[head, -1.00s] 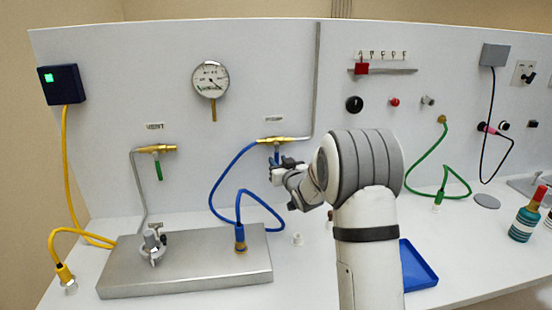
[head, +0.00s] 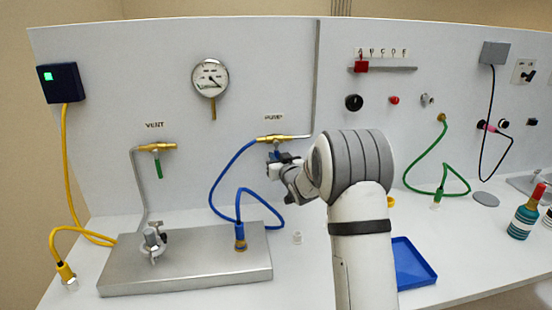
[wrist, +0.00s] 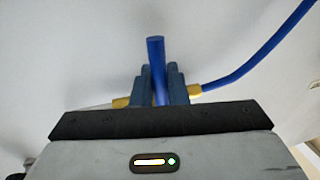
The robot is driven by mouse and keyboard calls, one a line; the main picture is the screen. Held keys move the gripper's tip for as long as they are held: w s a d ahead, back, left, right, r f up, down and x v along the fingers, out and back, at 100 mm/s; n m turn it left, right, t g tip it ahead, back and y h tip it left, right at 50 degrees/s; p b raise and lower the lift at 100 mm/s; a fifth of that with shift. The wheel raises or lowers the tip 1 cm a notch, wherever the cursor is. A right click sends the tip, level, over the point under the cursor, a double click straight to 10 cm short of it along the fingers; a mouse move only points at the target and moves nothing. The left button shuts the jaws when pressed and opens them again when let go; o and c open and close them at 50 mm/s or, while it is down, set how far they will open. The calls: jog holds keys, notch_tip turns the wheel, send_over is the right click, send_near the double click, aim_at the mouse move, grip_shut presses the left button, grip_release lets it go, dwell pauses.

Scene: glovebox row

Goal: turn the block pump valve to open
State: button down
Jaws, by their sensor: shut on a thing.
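The pump valve (head: 272,139) is a brass fitting on the white panel, below the PUMP label (head: 274,117), with a blue hose joining its left end. My gripper (head: 276,157) is just below it in the head view and hides most of its lever. In the wrist view my gripper (wrist: 162,86) is shut on the blue lever (wrist: 156,48), with one dark finger on each side and the lever's end standing out beyond them. Brass (wrist: 194,91) shows on both sides of the fingers. The vent valve (head: 150,147) has a green lever hanging straight down.
A metal block (head: 195,277) with a clamp fitting and the blue hose's lower end (head: 239,240) stands on the bench. The blue hose (head: 222,180) loops left of my gripper. A gauge (head: 210,77) hangs above. A blue tray (head: 412,262) lies to the right.

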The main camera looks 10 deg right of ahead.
jog(key=shift+d+b, duration=0.1)
jog(key=shift+b, duration=0.3)
jog(key=shift+d+f+n+b, duration=0.15)
jog(key=shift+d+n+b, duration=0.2)
jog(key=shift+n+b, duration=0.75)
jog(key=d+n+b, duration=0.1)
jog(key=n+b, duration=0.1)
jog(key=d+r+n+g+b, duration=0.1)
jog(key=n+b, duration=0.2)
jog(key=shift+d+r+h, duration=0.1)
jog(key=shift+r+h, duration=0.05)
jog(key=shift+h, duration=0.25)
jog(key=shift+d+r+n+g+h+b, duration=0.15)
jog(key=shift+d+r+n+b, duration=0.1)
jog(key=shift+n+b, duration=0.25)
jog(key=shift+d+r+n+g+h+b, duration=0.15)
jog(key=shift+r+n+b, duration=0.1)
jog(key=shift+n, duration=0.45)
jog(key=c, duration=1.5)
grip_release()
jog(key=shift+c, duration=0.2)
